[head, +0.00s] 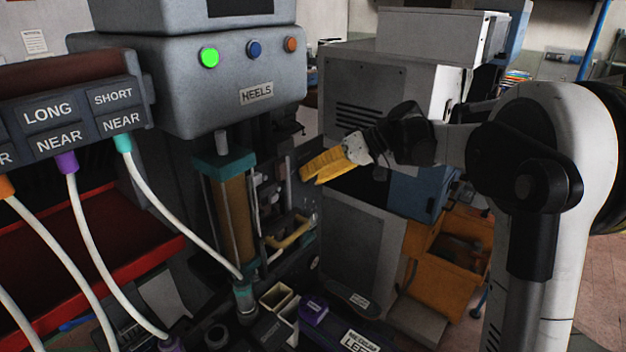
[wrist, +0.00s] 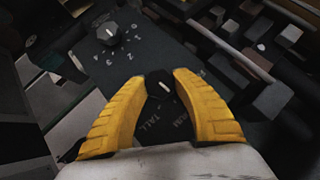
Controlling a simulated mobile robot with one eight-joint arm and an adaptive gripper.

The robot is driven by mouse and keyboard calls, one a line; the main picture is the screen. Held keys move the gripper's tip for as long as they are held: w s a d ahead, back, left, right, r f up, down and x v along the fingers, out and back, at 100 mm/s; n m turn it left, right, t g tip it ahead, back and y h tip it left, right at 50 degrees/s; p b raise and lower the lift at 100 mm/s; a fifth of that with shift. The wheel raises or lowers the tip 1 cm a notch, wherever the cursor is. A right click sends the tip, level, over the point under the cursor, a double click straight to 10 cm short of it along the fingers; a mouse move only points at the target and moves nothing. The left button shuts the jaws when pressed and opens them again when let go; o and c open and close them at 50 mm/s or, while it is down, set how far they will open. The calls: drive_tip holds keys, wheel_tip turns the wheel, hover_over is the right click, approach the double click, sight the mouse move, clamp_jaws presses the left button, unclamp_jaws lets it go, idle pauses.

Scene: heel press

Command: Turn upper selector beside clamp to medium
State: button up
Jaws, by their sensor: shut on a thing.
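In the wrist view my gripper (wrist: 160,80) has its two yellow fingers closed around a small black selector knob (wrist: 160,86) with a white pointer line. Beside this knob the dark panel bears the word TALL and a partly hidden word ending like MEDIUM. The exact label the pointer faces is hard to tell. A second black knob (wrist: 108,34), with numbers around it, sits apart at the upper left. In the head view my gripper (head: 318,168) reaches in from the right beside the press; the held knob is hidden there.
The grey press (head: 200,90) marked HEELS has a green, a blue and an orange button. A teal-ended cylinder unit (head: 235,205) stands below it, left of my gripper. White hoses run at the left over a red tray (head: 90,270). A grey cabinet (head: 385,85) stands behind my gripper.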

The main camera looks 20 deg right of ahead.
drive_tip(key=shift+y, duration=0.3)
idle(0.4)
drive_tip(key=o, duration=1.2)
drive_tip(key=v, duration=1.2)
